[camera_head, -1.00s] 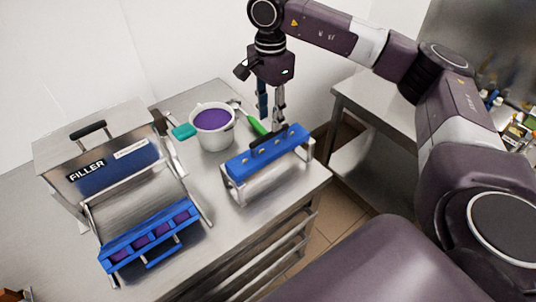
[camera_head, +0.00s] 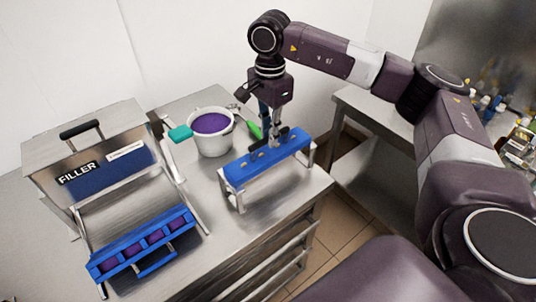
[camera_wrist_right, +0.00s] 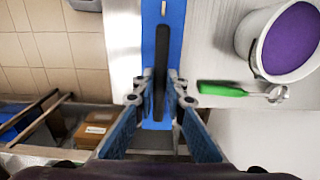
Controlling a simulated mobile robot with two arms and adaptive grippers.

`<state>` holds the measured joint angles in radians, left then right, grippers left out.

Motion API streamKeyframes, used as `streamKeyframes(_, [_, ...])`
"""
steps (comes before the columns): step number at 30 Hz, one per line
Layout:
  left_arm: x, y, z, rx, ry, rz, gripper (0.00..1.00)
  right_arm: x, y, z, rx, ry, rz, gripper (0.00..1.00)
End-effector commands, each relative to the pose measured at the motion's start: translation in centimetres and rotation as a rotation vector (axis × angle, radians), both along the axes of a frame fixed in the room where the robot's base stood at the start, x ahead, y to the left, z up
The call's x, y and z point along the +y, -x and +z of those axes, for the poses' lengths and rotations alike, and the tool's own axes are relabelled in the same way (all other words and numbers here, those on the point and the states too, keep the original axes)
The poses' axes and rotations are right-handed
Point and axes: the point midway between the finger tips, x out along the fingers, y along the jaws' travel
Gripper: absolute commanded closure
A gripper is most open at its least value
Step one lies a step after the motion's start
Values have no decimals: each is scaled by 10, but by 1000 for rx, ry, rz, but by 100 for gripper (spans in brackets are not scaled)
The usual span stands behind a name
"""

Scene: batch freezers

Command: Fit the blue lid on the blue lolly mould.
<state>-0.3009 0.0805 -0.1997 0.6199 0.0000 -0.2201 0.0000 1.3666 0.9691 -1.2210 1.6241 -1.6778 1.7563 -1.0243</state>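The blue lid (camera_head: 240,172) is a long blue bar lying on a metal stand (camera_head: 238,198) at the table's right part. It also shows in the right wrist view (camera_wrist_right: 176,38), with a black handle (camera_wrist_right: 161,72) along its top. My right gripper (camera_head: 272,142) is down at the lid, pointing downward. In the right wrist view its fingers (camera_wrist_right: 160,88) stand on both sides of the handle, with narrow gaps showing. The blue lolly mould (camera_head: 145,238), with several purple-filled cells, sits uncovered in front of the filler. My left gripper is not in view.
The filler (camera_head: 95,165) stands at the left of the steel table. A white pot of purple mix (camera_head: 212,145) stands behind the lid stand, with a green-handled tool (camera_head: 254,129) beside it. Another steel table (camera_head: 385,108) is at the right.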

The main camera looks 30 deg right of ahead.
Motion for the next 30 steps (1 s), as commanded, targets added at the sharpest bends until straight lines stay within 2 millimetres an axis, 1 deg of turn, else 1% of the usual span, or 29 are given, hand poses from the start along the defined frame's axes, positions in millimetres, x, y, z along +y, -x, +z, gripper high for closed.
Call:
streamKeyframes(11, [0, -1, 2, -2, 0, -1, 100, 0, 0, 3, -1, 0, 0, 100])
streamKeyframes(30, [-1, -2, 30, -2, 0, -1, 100, 0, 0, 47, -1, 0, 0, 100])
